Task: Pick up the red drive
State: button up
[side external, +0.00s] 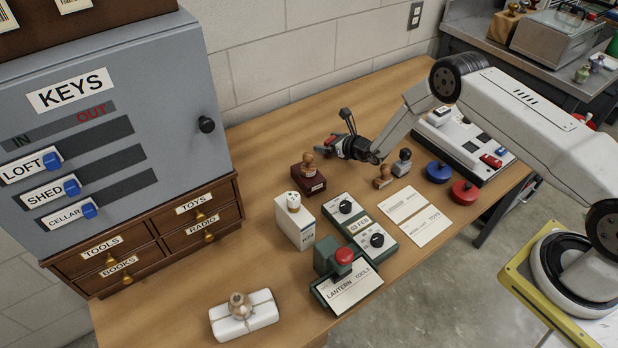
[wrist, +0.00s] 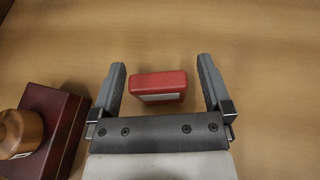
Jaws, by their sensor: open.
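The red drive (wrist: 158,85) is a small red block with a pale label on its near side. In the wrist view it lies on the bare wooden table, between the two fingers. My gripper (wrist: 161,64) is open, with one grey finger to the left of the drive and one to the right, and a gap shows on both sides. In the side view my gripper (side external: 338,146) is low over the back of the table. How high the fingertips are above the table is hard to tell.
A dark red box (side external: 308,180) with a wooden-handled stamp stands close by, also at the left of the wrist view (wrist: 45,125). Stamps (side external: 402,163), a blue ink pad (side external: 438,172) and a red one (side external: 465,193) are to the right. The table behind is clear.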

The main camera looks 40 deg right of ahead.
jog(key=shift+w+a+f, duration=0.1)
jog(key=shift+w+f, duration=0.15)
jog(key=shift+w, duration=0.3)
jog(key=c, duration=1.3)
